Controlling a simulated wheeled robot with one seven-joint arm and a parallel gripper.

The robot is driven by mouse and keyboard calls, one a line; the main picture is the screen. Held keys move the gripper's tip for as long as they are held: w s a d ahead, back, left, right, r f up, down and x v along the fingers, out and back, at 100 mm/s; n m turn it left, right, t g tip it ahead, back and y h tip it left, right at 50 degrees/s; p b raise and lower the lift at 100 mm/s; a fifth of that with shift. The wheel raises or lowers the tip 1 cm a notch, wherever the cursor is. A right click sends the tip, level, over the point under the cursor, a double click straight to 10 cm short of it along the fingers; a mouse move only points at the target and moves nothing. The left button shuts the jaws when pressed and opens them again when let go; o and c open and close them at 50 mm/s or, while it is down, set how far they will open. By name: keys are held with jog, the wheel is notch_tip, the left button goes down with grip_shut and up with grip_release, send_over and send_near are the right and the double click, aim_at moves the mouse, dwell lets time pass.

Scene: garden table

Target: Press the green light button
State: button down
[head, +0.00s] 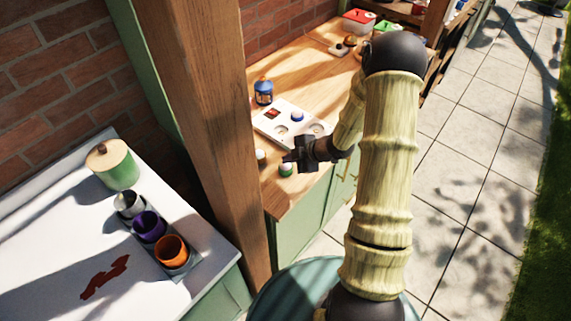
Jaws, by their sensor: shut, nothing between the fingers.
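A small round green button-like thing (286,170) stands near the front edge of the wooden counter (290,70). It looks pale on top, and details are too small to tell. My gripper (290,157) is shut and empty, just above and beside it in the picture. I cannot tell whether they touch. A similar small pale round thing (261,157) stands just left of my gripper, partly in the post's shadow.
A white panel (268,128) with a red square and a blue-and-white knob lies behind my gripper, next to a blue jar (263,91). A wooden post (205,130) rises close left. Cups and a green canister (112,166) stand on the white counter.

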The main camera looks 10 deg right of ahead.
aim_at(289, 165)
jog(key=shift+f, duration=0.4)
jog(key=shift+r, duration=0.4)
notch_tip(289, 165, up, 6)
jog(key=p, duration=0.6)
jog(key=shift+r, duration=0.1)
dwell(0.5)
